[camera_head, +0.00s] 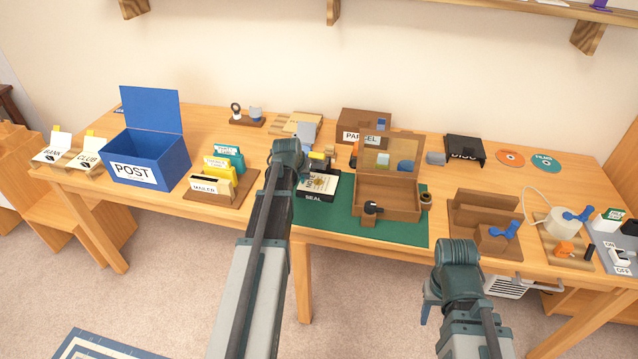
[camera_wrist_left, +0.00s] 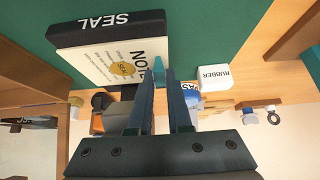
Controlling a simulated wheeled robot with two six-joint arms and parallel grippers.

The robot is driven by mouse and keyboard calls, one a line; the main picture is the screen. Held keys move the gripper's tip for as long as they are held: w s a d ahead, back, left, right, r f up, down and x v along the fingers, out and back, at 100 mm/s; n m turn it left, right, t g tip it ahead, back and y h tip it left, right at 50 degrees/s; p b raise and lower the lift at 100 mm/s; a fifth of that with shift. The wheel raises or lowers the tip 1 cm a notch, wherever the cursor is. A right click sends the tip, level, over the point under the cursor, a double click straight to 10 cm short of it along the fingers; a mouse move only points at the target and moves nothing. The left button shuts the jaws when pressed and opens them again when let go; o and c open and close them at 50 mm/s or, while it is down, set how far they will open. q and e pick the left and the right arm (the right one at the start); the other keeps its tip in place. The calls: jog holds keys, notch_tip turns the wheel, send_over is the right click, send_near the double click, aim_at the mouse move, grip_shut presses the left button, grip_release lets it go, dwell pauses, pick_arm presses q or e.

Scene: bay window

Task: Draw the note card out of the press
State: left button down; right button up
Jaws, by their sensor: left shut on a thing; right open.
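My right gripper (camera_head: 428,305) is open and empty, in front of the table's edge.
A wooden box with a raised clear lid (camera_head: 388,192) stands right of the press. A white rubber (camera_wrist_left: 215,77) is close beside my left fingers. The mailer rack (camera_head: 215,187) and blue post box (camera_head: 150,155) stand left. Bare green mat (camera_head: 340,215) lies in front.

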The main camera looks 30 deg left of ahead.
pick_arm(q)
jog(key=shift+r+p, duration=0.8)
jog(key=shift+p, duration=0.05)
dwell(0.6)
jog(key=shift+a, duration=0.1)
jog(key=shift+s+a, duration=0.4)
jog(key=shift+a, duration=1.2)
jog(key=shift+s+a, duration=0.35)
jog(key=shift+a, duration=1.25)
jog(key=shift+s+a, duration=0.4)
jog(key=shift+a, duration=1.2)
notch_tip(320, 180, up, 6)
jog(key=p, duration=0.6)
notch_tip(320, 180, up, 4)
jog(key=p, duration=0.4)
jog(key=shift+r, duration=0.2)
